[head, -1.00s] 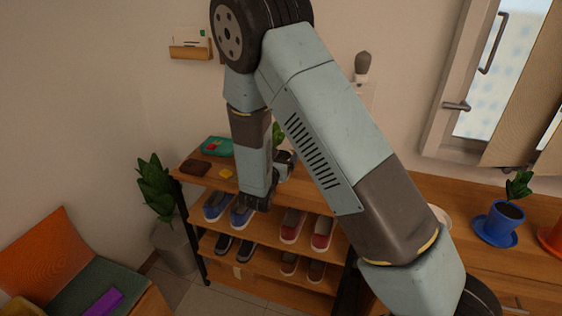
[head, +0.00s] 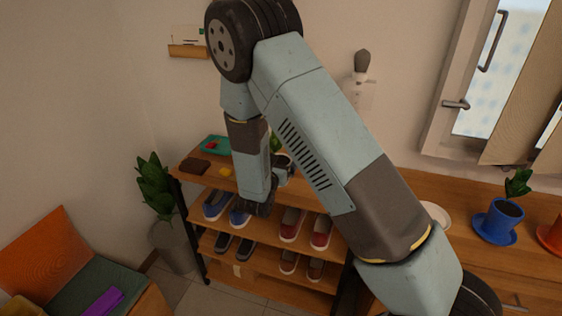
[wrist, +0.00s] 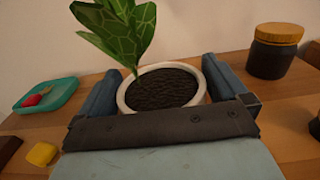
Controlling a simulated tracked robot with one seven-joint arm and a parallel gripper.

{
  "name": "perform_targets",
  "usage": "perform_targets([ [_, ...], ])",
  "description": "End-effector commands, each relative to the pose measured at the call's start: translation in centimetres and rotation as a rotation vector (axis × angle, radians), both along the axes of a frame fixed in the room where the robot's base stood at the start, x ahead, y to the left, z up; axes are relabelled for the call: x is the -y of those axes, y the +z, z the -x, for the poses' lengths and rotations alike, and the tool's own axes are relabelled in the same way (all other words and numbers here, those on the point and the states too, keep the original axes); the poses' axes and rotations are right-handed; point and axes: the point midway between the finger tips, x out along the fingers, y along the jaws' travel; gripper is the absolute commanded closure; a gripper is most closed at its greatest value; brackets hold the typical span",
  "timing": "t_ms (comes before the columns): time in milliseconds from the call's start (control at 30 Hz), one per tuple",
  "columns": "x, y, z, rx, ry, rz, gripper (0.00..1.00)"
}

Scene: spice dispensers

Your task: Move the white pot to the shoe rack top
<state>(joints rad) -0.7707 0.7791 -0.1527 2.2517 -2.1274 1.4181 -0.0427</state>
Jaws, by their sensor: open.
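The white pot (wrist: 165,88) holds dark soil and a green leafy plant. In the wrist view it stands between the two blue-grey fingers of my gripper (wrist: 160,86), which is open around it. I cannot tell whether either finger touches the pot. The pot appears to be upright on the wooden shoe rack top (wrist: 285,130). In the head view the shoe rack top (head: 212,181) is partly covered by my arm. Only a bit of the green plant (head: 276,141) shows there; the pot is hidden.
A teal tray (wrist: 48,97) with a red item and a yellow block (wrist: 41,154) lie left of the pot. Shoes (head: 292,224) fill the lower shelves. A blue potted plant (head: 500,222) stands on the right cabinet.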

Motion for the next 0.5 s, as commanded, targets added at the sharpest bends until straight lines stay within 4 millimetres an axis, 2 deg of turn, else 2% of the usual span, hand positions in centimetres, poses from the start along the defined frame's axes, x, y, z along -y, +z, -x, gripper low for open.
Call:
perform_targets([
  [167,-0.7,0.0,1.7,-0.001,0.003,0.0,0.0],
  [500,-2.8,0.0,7.8,-0.001,0.002,0.001,0.0],
])
